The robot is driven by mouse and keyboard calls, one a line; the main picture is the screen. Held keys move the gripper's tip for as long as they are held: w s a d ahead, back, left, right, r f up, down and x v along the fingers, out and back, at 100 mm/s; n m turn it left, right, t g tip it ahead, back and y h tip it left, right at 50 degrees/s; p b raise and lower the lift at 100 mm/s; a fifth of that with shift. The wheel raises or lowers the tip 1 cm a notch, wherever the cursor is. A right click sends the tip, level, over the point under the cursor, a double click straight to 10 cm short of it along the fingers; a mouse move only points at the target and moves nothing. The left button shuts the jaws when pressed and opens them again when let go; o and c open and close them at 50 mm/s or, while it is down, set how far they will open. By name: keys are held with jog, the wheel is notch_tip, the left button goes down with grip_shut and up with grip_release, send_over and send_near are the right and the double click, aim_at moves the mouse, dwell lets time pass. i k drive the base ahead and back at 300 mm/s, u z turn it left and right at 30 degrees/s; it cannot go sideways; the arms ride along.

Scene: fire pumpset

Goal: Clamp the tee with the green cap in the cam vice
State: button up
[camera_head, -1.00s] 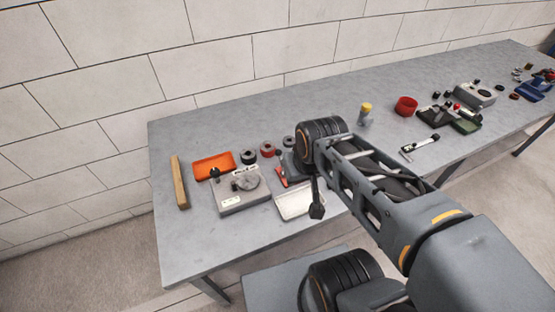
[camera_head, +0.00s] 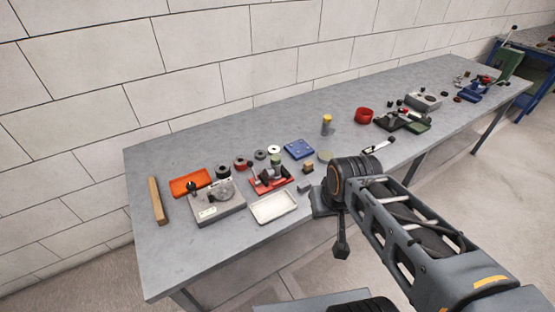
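A red fixture (camera_head: 262,186), which looks like the cam vice, stands on the bench behind the white tray. A small grey-green upright part (camera_head: 276,161) shows at its back; I cannot tell whether it is in the fixture or behind it. A low round piece with a dull green top (camera_head: 325,156) stands further right, near the blue plate. I cannot tell for certain which piece is the tee with the green cap. My gripper (camera_head: 341,243) is a small dark shape below my wrist, near the bench's front edge, right of the red fixture. Its fingers are not clear.
A blue plate (camera_head: 298,149), yellow-topped bottle (camera_head: 327,125) and red ring (camera_head: 364,115) stand behind. Bench is clear at front left.

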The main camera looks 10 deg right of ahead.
aim_at(258, 182)
jog(key=z, duration=0.5)
jog(key=i, duration=0.5)
jog(key=u, duration=1.65)
